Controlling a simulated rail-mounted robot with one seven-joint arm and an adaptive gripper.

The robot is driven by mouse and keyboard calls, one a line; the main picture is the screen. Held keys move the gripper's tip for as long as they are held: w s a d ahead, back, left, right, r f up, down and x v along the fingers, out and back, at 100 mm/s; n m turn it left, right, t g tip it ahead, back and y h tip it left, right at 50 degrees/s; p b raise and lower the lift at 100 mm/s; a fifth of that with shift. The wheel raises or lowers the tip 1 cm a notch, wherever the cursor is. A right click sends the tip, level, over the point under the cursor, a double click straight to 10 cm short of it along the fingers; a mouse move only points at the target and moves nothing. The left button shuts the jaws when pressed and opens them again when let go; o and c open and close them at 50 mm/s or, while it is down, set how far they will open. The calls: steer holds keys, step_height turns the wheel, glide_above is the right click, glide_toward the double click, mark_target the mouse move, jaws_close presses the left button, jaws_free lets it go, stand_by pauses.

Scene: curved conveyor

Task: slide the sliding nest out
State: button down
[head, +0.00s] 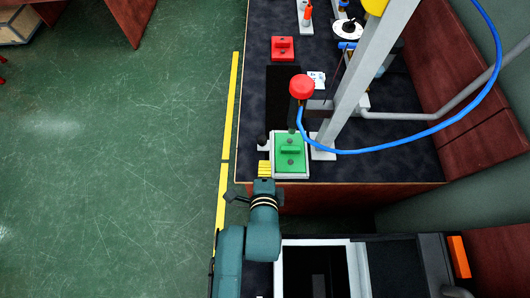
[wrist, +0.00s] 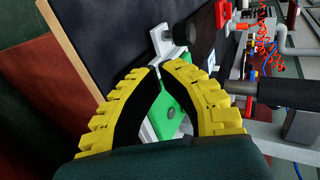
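The nest is a green block (head: 289,152) on a pale grey plate (head: 292,176), at the near end of the dark bench top. A small black knob (head: 262,140) on a pale bracket sticks out at its left. My gripper (head: 264,164), with yellow fingers, is just below the knob, beside the plate's lower left corner. In the wrist view the fingertips (wrist: 159,67) have a narrow gap with nothing held. The green block (wrist: 171,112) shows behind and between the fingers. The pale bracket (wrist: 163,42) and knob (wrist: 202,36) are beyond the tips. Contact cannot be told.
A red-capped press head (head: 302,86) stands just behind the nest, beside a grey upright post (head: 357,75). A blue hose (head: 400,146) loops to the right. A red block (head: 282,48) sits farther back. Open green floor (head: 110,150) lies left of the bench.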

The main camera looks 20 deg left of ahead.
steer(key=w, duration=0.1)
steer(key=w+a+b, duration=0.1)
steer(key=w, duration=0.1)
steer(key=w+a+f, duration=0.1)
steer(key=w, duration=0.1)
steer(key=shift+a+f+b, duration=0.1)
steer(key=shift+b, duration=0.3)
steer(key=shift+w, duration=0.15)
steer(key=shift+w, duration=0.1)
